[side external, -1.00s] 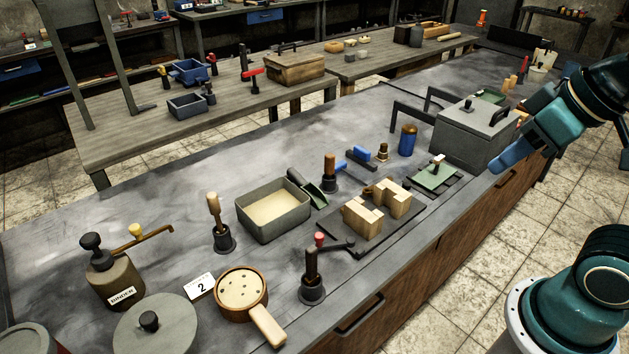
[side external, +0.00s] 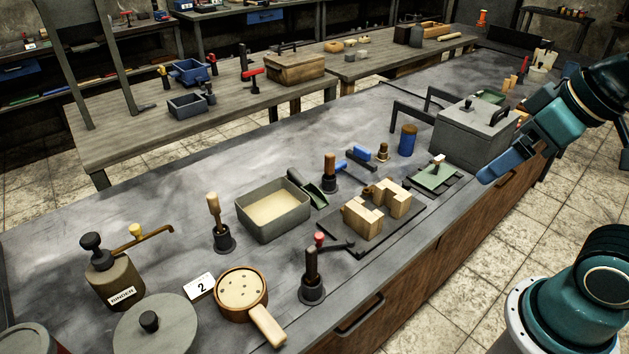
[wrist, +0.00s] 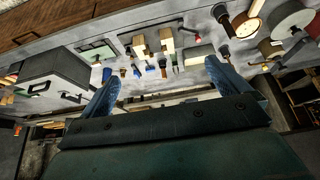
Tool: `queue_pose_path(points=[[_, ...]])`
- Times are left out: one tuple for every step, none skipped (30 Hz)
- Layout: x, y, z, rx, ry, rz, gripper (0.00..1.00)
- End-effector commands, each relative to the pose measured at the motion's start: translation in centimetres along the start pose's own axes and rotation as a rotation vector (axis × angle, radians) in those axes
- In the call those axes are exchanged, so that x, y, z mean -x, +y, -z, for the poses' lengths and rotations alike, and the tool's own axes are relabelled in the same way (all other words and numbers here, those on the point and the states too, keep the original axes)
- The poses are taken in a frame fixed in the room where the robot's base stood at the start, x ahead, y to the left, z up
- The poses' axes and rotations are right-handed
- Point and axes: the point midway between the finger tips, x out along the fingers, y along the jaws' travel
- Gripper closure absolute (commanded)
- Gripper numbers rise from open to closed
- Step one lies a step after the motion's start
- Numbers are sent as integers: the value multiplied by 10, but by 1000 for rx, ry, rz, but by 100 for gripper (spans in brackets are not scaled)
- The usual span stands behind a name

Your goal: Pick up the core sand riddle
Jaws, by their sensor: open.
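The core sand riddle (side external: 241,291) is a round, wood-rimmed sieve with a pale, holed face and a light wooden handle. It lies on the grey bench at the front, its handle pointing to the lower right. In the wrist view the riddle (wrist: 247,26) shows at the upper right. My gripper (side external: 490,174) is at the right of the side view, beyond the bench's front edge and far from the riddle. In the wrist view its two blue fingers (wrist: 163,82) are spread apart with nothing held between them.
A number 2 card (side external: 201,286) and a grey round lid (side external: 155,328) lie left of the riddle. A dark-handled tool in a holder (side external: 312,283) stands to its right. A binder jar (side external: 112,278), sand tray (side external: 273,212) and grey box (side external: 470,140) stand on the bench.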

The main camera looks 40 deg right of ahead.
Motion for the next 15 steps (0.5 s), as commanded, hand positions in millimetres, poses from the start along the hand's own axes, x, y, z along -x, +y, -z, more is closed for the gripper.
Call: queue_pose_path(points=[[0, 0, 0, 0, 0, 0, 0], [0, 0, 0, 0, 0, 0, 0], [0, 0, 0, 1, 0, 0, 0], [0, 0, 0, 2, 0, 1, 0], [0, 0, 1, 5, -1, 1, 0], [-1, -1, 2, 11, -2, 3, 0], [-1, -2, 3, 17, -3, 5, 0], [-2, -2, 4, 25, -5, 7, 0], [-3, -4, 7, 38, -8, 11, 0], [-4, -5, 9, 50, -11, 15, 0], [-5, -7, 11, 65, -13, 19, 0], [-7, -9, 15, 88, -18, 26, 0], [-9, -11, 18, 108, -21, 33, 0], [-11, -14, 21, 130, -25, 40, 0], [-13, -18, 26, 162, -31, 50, 0]])
